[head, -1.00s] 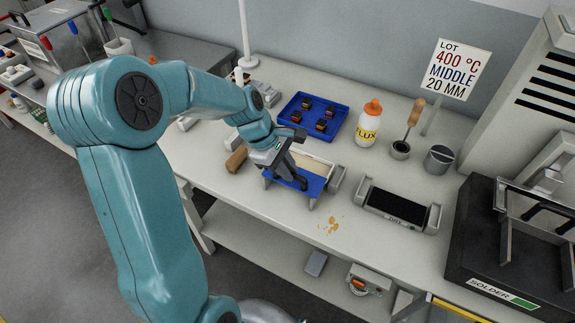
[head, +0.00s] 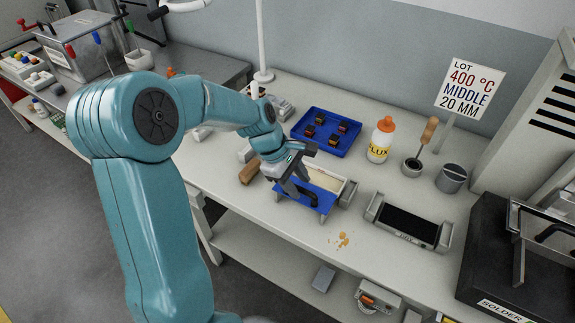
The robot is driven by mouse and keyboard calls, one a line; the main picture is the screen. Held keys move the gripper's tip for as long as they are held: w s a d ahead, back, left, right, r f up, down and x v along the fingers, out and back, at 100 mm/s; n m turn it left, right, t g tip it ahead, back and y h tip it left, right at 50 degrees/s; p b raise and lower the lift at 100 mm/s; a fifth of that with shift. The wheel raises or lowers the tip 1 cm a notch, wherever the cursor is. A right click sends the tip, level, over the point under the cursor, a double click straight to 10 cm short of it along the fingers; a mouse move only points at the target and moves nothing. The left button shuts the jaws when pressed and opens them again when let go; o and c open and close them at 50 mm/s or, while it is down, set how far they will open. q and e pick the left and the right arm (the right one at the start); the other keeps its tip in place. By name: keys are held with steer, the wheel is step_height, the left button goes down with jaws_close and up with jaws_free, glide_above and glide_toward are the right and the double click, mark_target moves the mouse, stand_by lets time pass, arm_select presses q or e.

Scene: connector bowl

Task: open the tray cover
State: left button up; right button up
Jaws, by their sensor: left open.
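A small cream tray (head: 325,180) stands on the bench, with a blue panel (head: 322,206) across its near side that looks like its cover. Part of the pale inside shows behind the panel. My left gripper (head: 304,197) is open, with its dark fingers pointing down over the blue panel. I cannot tell whether the fingers touch it. The gripper and wrist hide the left part of the tray. My right gripper is out of view.
A wooden block (head: 249,172) lies left of the tray. A blue tray with dark parts (head: 347,145), a flux bottle (head: 381,139) and a grey cup (head: 451,178) stand behind. A dark-screened device (head: 408,225) sits to the right.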

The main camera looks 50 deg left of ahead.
arm_select(q)
steer(key=v, duration=1.5)
steer(key=shift+r, duration=0.35)
steer(key=shift+s, duration=0.1)
